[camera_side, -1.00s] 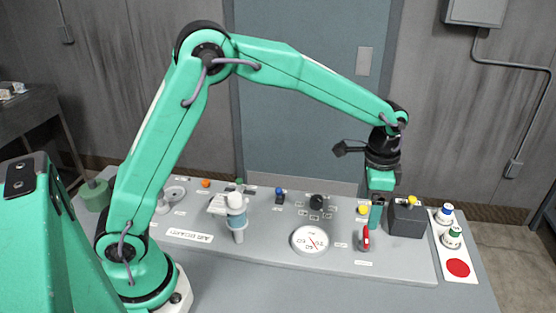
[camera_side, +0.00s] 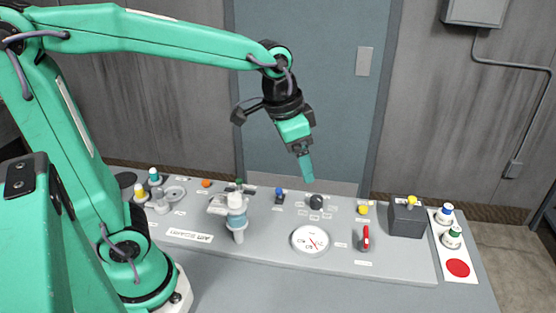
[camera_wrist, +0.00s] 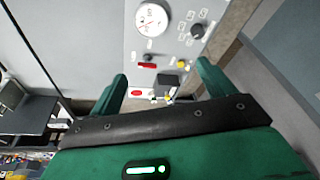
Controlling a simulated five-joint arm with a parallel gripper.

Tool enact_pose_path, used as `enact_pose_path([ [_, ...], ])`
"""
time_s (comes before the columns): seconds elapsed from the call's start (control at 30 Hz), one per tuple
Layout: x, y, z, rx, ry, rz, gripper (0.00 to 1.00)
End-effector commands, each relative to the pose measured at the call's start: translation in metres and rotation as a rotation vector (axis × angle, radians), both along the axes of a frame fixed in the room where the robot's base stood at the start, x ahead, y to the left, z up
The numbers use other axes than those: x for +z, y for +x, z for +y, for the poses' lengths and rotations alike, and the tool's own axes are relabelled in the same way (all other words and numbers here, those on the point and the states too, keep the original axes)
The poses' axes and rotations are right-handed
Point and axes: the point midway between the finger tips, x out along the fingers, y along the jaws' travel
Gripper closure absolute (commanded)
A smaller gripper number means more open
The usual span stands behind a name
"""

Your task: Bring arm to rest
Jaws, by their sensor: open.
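My gripper (camera_side: 306,167) hangs in the air above the back of the grey control panel (camera_side: 200,252), tilted down and to the right. In the wrist view its two green fingers (camera_wrist: 160,85) stand wide apart with nothing between them. The gripper touches nothing on the panel. The red-handled switch (camera_side: 366,238) stands upright on the panel, below and to the right of the gripper. The round white gauge (camera_side: 310,240) lies below it.
A dark grey box (camera_side: 407,220) with a yellow knob sits at the panel's right. Beside it is a white plate with a red disc (camera_side: 457,268) and two bottle-like pieces. A blue-white filter unit (camera_side: 237,212) stands left of centre.

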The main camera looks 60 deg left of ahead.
Motion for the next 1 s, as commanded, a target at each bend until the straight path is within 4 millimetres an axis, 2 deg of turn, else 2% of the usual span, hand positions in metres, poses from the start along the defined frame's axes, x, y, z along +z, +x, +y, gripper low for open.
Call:
enact_pose_path([
  [0.23, 0.008, -0.044, 0.02, 0.114, -0.03, -0.075, 0.18],
  [0.6, 0.001, -0.101, 0.039, 0.267, -0.075, -0.176, 0.18],
  [0.8, -0.005, -0.115, 0.043, 0.309, -0.088, -0.203, 0.18],
  [1.0, -0.006, -0.118, 0.044, 0.318, -0.09, -0.206, 0.18],
])
